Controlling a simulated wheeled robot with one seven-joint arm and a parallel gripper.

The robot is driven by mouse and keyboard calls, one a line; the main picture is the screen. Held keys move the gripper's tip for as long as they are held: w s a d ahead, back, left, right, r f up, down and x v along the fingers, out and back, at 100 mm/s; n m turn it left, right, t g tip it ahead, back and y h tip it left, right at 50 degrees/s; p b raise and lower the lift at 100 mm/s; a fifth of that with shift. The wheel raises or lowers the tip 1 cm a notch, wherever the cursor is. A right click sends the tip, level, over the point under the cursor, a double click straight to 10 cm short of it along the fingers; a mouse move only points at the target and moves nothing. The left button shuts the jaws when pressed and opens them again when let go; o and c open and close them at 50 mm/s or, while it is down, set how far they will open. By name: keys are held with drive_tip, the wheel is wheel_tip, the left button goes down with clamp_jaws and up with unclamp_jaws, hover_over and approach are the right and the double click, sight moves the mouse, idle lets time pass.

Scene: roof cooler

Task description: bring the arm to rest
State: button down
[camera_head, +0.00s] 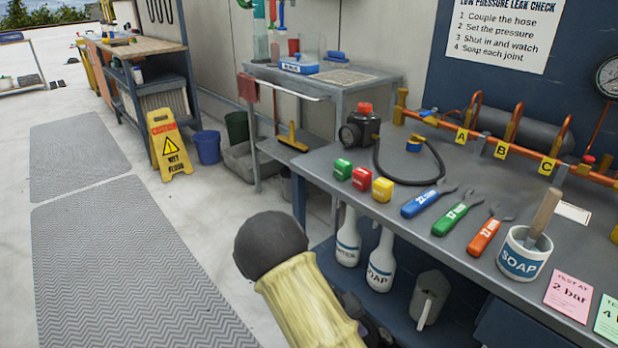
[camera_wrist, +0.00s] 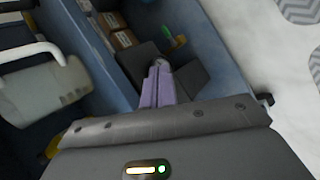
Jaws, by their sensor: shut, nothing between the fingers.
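My arm (camera_head: 300,290), with a pale yellow sleeve and a dark rounded end, reaches up from the bottom of the head view in front of the workbench (camera_head: 455,210). In the wrist view my gripper (camera_wrist: 159,73) shows as two lavender fingers side by side, shut and empty. It points down past the dark wrist housing, over a blue-walled space beside the bench. I cannot tell its exact distance from the blue walls.
The bench carries wrenches, coloured blocks, a soap pot (camera_head: 524,254) and a copper pipe rig. A wet-floor sign (camera_head: 168,145) stands farther back. The matted floor at left is clear.

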drive_tip(key=s+d+r+m+t+y+p, duration=0.15)
drive_tip(key=s+r+y+p, duration=0.35)
drive_tip(key=r, duration=0.7)
drive_tip(key=s+d+r+t+y+p, duration=0.1)
drive_tip(key=s+r+t+y, duration=0.15)
drive_tip(key=s+r, duration=0.7)
wheel_tip(320, 180, up, 40)
drive_tip(key=w+p, duration=0.2)
drive_tip(key=p, duration=3.5)
drive_tip(key=shift+w+d+g, duration=0.15)
drive_tip(key=shift+w+g, duration=0.1)
drive_tip(key=shift+g, duration=0.15)
drive_tip(key=shift+y, duration=0.25)
drive_tip(key=c, duration=2.2)
unclamp_jaws()
